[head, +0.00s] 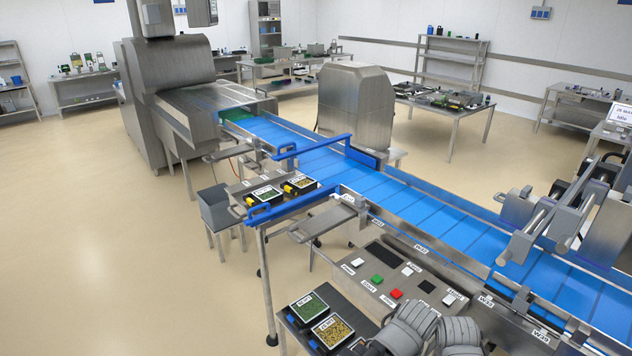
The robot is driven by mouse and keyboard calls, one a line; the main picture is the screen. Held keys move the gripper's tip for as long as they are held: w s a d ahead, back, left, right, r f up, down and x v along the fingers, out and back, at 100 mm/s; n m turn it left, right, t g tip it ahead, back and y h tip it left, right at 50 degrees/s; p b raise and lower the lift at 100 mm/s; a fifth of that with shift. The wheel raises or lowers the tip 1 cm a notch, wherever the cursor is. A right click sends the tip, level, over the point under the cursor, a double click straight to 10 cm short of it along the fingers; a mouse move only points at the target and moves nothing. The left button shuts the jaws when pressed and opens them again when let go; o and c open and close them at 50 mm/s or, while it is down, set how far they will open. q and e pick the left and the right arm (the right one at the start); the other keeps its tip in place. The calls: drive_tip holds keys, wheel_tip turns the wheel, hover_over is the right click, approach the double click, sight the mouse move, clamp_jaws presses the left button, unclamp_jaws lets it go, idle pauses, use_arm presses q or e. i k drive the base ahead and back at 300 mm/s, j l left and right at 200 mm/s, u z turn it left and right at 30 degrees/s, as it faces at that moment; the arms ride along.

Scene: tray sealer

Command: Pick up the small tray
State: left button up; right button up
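Several black trays with filled tops and white labels are in view, and I cannot tell by size which is the small one. A tray with green contents (309,306) and a tray with yellow contents (333,331) lie on a dark surface at the bottom centre. I do not make out either of my grippers in the head view.
A blue conveyor belt (390,195) runs diagonally across, with a blue guide bar (311,146) over it. A button panel (395,278) stands in front of it. Grey ribbed glove-like shapes (408,326) are at the bottom. Metal machine parts (540,222) overhang the belt at right.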

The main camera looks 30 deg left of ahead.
sight(302, 184)
drive_tip(key=j+z, duration=0.45)
drive_tip(key=j, duration=2.05)
